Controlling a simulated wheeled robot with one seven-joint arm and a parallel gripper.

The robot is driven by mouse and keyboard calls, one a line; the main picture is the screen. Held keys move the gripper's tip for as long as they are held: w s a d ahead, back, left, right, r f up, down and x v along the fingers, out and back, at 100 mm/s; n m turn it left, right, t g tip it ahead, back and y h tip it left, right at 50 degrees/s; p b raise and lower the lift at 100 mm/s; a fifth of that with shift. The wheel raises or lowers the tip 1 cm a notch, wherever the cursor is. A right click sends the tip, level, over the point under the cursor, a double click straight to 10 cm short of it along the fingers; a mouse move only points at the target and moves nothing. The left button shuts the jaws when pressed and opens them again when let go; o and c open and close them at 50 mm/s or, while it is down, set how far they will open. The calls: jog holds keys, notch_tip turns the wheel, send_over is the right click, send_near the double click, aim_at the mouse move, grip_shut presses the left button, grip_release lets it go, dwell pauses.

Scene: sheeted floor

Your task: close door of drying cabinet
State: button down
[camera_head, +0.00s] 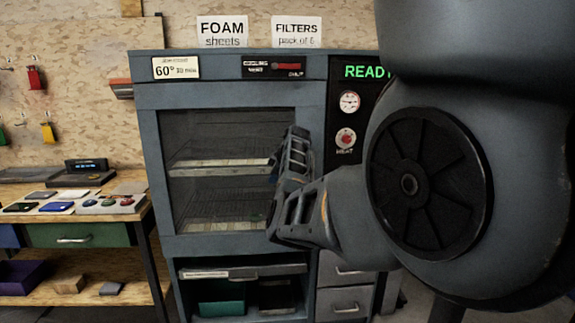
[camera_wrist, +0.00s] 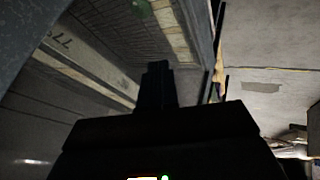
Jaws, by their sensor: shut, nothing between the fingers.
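The drying cabinet (camera_head: 230,66) is blue-grey and stands in the middle of the head view. Its door (camera_head: 225,97) has a framed window, with wire shelves and pale sheets visible inside. The door looks near the cabinet front, but I cannot tell whether it is flush. My gripper (camera_head: 283,170) is in front of the window's right side and covers part of the door's right edge; contact is unclear. In the wrist view the fingers (camera_wrist: 157,72) are together and empty, with a wire shelf beyond. No door handle is clearly visible.
A control panel (camera_head: 348,125) with a green display is right of the window, partly behind my arm. Drawers (camera_head: 345,302) and an open bay with a green bin (camera_head: 222,298) are below. A workbench (camera_head: 85,207) with small items stands at left.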

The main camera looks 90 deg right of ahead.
jog(key=v, duration=0.8)
jog(key=shift+s, duration=0.25)
jog(key=shift+a, duration=0.1)
